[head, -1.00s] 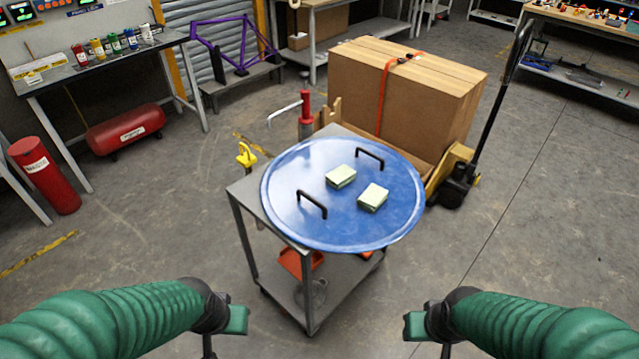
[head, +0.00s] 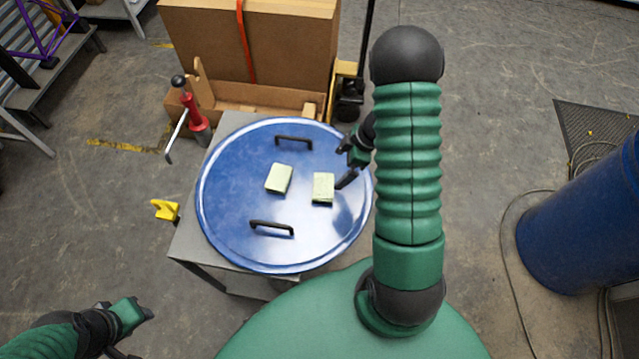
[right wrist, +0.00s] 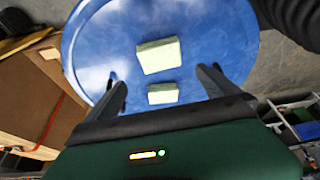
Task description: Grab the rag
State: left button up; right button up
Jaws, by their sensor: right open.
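Two pale green folded cloths, the left one (head: 279,178) and the right one (head: 323,187), lie apart on a round blue tray (head: 225,215) with two black handles. I cannot tell which one is the rag. My right gripper (head: 346,167) is open and empty at the tray's right side, close to the right cloth. In the right wrist view, both cloths, the larger-looking (right wrist: 158,55) and the smaller-looking (right wrist: 162,94), show between the spread fingers (right wrist: 163,88). My left gripper (head: 138,330) is at the lower left, away from the tray; its jaws are unclear.
The tray rests on a grey cart (head: 188,243). A yellow object (head: 165,210) is at the cart's left edge. A blue barrel (head: 590,225) and cables are at right.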

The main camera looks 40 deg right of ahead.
aim_at(325, 186)
jog(key=x, duration=0.3)
jog(key=s+x, duration=0.1)
jog(key=x, duration=0.2)
jog(key=shift+s+f, duration=0.1)
jog(key=shift+f, duration=0.4)
jog(key=w+f, duration=0.1)
jog(key=f, duration=0.2)
jog(key=w+a+f+p, duration=0.1)
jog(key=f, duration=0.1)
jog(key=shift+w, duration=0.35)
jog(key=shift+w+a+f, duration=0.1)
jog(key=shift+a+f, duration=0.15)
jog(key=shift+f, duration=0.05)
jog(key=shift+a+r, duration=0.15)
jog(key=shift+s, duration=0.2)
jog(key=shift+c, duration=0.8)
jog(key=shift+d, duration=0.2)
jog(key=c, duration=0.7)
pick_arm(q)
jog(key=shift+s+d+r, duration=0.2)
jog(key=shift+s+r, duration=0.5)
jog(key=shift+s, duration=0.2)
pick_arm(e)
jog(key=shift+c, duration=1.3)
